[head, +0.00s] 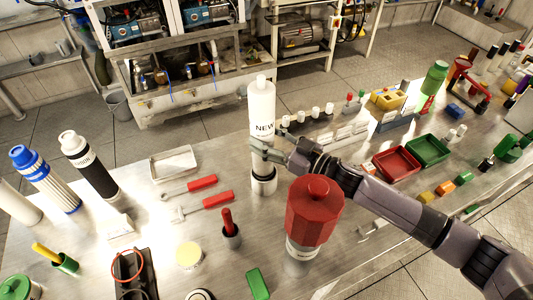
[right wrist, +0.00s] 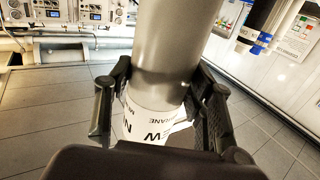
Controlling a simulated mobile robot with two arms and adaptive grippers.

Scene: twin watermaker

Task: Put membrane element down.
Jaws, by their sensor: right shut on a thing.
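The membrane element is a white upright cylinder (head: 262,108) with a "NEW" label, near the middle of the steel table (head: 330,190) in the head view. My right gripper (head: 262,150) is shut around its lower half, with the arm coming in from the right. A dark and silver lower end shows below the gripper, at or just above the table; I cannot tell whether it touches. In the right wrist view the fingers (right wrist: 160,105) sit on both sides of the element (right wrist: 175,50), and its label reads upside down. My left gripper is not in view.
A big red-capped cylinder (head: 315,210) stands close in front of my right arm. A white tray (head: 174,164), red-handled tools (head: 203,184) and a red-handled item in a dark cup (head: 230,230) lie left. Small white parts (head: 330,108) and red and green bins (head: 396,163) stand right.

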